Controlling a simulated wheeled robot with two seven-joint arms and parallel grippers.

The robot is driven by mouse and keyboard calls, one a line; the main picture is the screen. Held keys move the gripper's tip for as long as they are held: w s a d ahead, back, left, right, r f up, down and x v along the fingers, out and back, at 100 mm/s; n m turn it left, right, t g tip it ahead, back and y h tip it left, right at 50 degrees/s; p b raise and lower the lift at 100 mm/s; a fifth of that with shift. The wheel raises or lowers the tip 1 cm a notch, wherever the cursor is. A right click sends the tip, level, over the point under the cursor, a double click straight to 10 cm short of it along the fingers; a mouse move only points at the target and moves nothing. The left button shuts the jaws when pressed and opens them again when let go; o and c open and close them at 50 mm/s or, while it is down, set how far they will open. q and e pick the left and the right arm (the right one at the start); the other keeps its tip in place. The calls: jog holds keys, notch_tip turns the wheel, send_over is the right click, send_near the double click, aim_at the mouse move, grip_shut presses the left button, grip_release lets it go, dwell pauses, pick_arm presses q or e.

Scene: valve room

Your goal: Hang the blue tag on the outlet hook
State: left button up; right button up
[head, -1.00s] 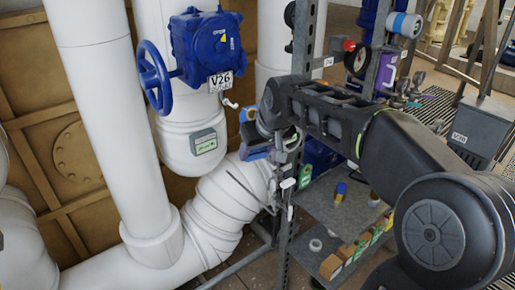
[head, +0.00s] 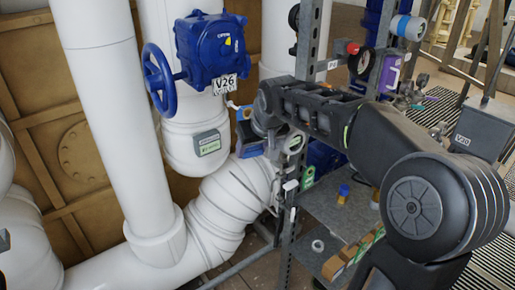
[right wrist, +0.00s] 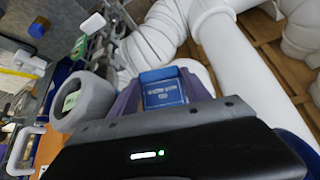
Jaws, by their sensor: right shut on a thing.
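The blue tag (right wrist: 163,92), with pale lettering, is held between the purple fingers of my right gripper (right wrist: 165,88) in the right wrist view. In the head view my right gripper (head: 247,130) points left, in front of the white pipework below the blue valve (head: 210,50) labelled V26. The tag is hard to separate from the fingers there. A small white hook (head: 231,104) shows just below the V26 plate, above and left of the gripper. Another white hook-like piece (head: 291,185) is on the metal post. I cannot tell which is the outlet hook. My left gripper is not in view.
A blue handwheel (head: 158,76) stands out left of the valve. A grey box with a green label (head: 208,143) is on the pipe near the gripper. The metal post (head: 288,235) rises close to my forearm. A grey shelf (head: 335,212) with small items lies right.

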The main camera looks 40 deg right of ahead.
jog(key=w+f, duration=0.1)
jog(key=w, duration=0.5)
jog(key=shift+f+p, duration=0.25)
jog(key=shift+p, duration=0.15)
dwell(0.7)
jog(key=o, duration=1.4)
jog(key=shift+s+d+r, duration=0.1)
jog(key=shift+r, duration=0.05)
jog(key=b+v, duration=0.2)
jog(key=v, duration=0.5)
jog(key=shift+s+r, duration=0.15)
jog(key=shift+r, duration=0.05)
jog(key=shift+a+f, duration=0.1)
jog(key=shift+a, duration=0.15)
